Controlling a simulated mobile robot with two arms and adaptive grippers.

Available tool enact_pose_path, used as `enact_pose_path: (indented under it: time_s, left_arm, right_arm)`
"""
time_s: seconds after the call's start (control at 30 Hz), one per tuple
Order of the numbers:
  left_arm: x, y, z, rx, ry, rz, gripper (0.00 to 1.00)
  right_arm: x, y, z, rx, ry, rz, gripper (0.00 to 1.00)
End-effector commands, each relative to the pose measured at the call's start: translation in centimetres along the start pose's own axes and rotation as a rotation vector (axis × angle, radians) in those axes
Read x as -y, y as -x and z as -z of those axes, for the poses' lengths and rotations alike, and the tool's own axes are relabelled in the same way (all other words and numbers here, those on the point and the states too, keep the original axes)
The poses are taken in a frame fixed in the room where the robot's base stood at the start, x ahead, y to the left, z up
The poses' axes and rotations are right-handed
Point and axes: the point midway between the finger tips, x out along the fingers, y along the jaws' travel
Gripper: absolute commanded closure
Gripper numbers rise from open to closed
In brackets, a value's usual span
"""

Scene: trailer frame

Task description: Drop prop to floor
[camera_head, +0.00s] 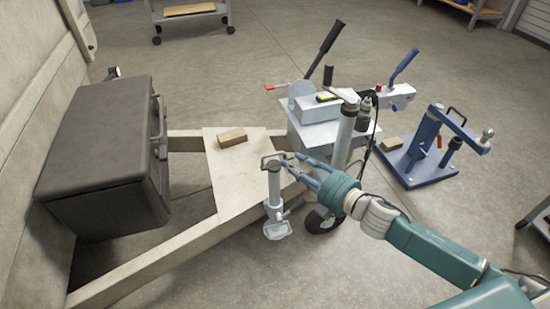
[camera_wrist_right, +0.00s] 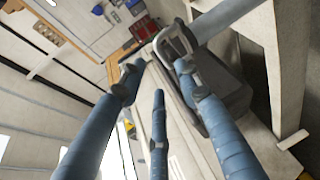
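The prop (camera_head: 274,200) is a light grey upright tube with a flat foot at its bottom and a small crank loop at its top. It stands against the near side of the beige trailer frame (camera_head: 150,262). I cannot tell whether its foot touches the floor. My right gripper (camera_head: 286,161) points left at the top of the prop, close to the loop. In the right wrist view its blue fingers (camera_wrist_right: 160,72) are spread apart, and the grey loop (camera_wrist_right: 172,42) lies at or just beyond their tips. Contact is unclear. My left gripper is not in view.
A dark box (camera_head: 105,155) sits on the frame at left. A wooden block (camera_head: 232,136) lies on the frame's plate (camera_head: 228,185). A blue stand (camera_head: 420,160) is at right. Floor in front is clear.

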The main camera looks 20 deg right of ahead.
Motion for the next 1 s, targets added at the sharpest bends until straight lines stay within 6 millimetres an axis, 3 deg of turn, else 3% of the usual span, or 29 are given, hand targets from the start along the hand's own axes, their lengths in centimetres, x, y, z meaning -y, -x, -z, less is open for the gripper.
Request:
enact_pose_path:
  time_s: [0.1, 0.5, 0.93, 1.0]
  left_arm:
    - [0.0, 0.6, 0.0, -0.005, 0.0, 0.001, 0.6]
    - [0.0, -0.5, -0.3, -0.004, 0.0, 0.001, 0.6]
    - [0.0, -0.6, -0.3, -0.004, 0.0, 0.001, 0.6]
    - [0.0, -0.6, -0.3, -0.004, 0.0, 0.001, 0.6]
  right_arm:
    - [-0.2, -2.0, -0.1, 0.001, 0.0, -0.004, 0.66]
    - [0.0, -8.6, -0.1, 0.002, -0.004, -0.001, 0.66]
    - [0.0, -9.6, 0.0, 0.001, -0.003, 0.001, 0.66]
    - [0.0, -9.6, -0.1, 0.002, -0.003, 0.001, 0.78]
